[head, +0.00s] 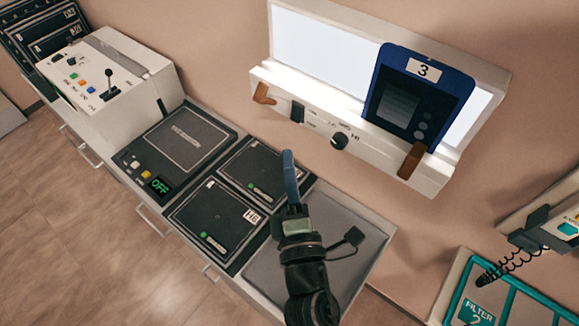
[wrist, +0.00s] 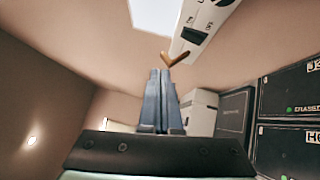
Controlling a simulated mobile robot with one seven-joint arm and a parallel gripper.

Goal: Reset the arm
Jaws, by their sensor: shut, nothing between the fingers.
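My gripper (head: 290,172) is shut and empty, its blue-grey fingers together. In the head view it is raised above the counter, in front of the dark square panels and below the wall lightbox (head: 290,40). In the wrist view my gripper (wrist: 159,75) points toward the wall, with a brown clip (wrist: 176,58) of the lightbox just beyond the fingertips. I cannot tell from these views how far apart they are. My dark arm comes up from the bottom of the head view.
The lightbox holds a blue cassette marked 3 (head: 420,90). The counter carries dark panels, one marked H6 (head: 215,225), an OFF unit (head: 180,140) and a white control box (head: 95,80). A bare grey tray area (head: 345,215) lies right of my gripper. A teal-framed rack (head: 500,300) stands lower right.

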